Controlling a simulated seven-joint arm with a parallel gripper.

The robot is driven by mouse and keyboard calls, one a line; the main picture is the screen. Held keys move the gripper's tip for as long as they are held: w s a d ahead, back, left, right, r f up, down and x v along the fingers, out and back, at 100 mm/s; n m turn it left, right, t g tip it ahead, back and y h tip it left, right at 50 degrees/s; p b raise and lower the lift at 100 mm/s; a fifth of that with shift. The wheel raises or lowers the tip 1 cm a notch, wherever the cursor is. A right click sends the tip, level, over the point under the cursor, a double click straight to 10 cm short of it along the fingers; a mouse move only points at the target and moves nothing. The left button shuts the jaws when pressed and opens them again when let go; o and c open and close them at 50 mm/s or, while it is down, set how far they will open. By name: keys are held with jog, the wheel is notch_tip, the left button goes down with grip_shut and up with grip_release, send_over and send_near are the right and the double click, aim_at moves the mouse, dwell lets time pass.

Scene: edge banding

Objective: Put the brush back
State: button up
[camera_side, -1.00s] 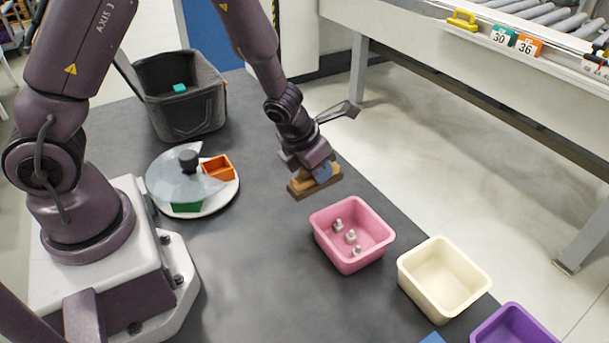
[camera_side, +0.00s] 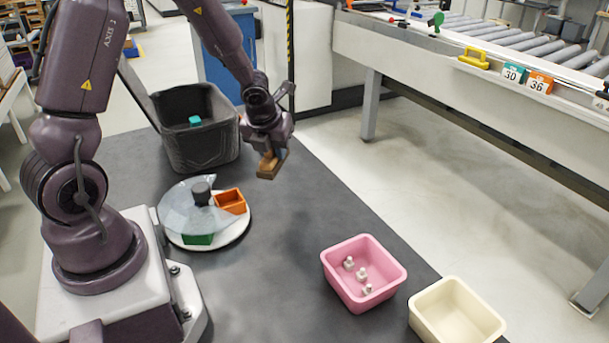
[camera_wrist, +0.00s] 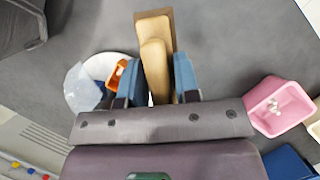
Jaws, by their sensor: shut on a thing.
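The brush (camera_side: 270,165) has a tan wooden body with a darker brown lower part. My gripper (camera_side: 268,150) is shut on it and holds it above the grey table, to the right of the dark bin. In the wrist view the brush (camera_wrist: 156,62) sits between the two blue fingers of my gripper (camera_wrist: 158,82), its long end pointing away from the palm. The side view shows a gap between the brush and the table, though its exact height is hard to tell.
A dark grey bin (camera_side: 197,150) holds a teal piece. A round white tray (camera_side: 232,237) with a clear cover carries an orange box (camera_side: 230,201) and a green one. A pink bin (camera_side: 340,275) with several small pieces and a cream bin (camera_side: 455,310) stand front right. The table's middle is clear.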

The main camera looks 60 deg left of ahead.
jog(key=w+a+f, duration=0.1)
jog(key=w+f, duration=0.1)
jog(key=w, duration=0.1)
jog(key=w+a+f, duration=0.2)
jog(key=w+f, duration=0.1)
jog(key=w+a+f, duration=0.2)
jog(key=w+f, duration=0.1)
jog(key=w, duration=0.1)
jog(key=shift+f, duration=0.2)
jog(key=shift+w+a+f, duration=0.1)
jog(key=shift+w+f, duration=0.05)
jog(key=shift+f, duration=0.8)
jog(key=shift+w+f, duration=0.15)
jog(key=shift+f, duration=0.75)
jog(key=shift+f, duration=0.1)
jog(key=o, duration=0.9)
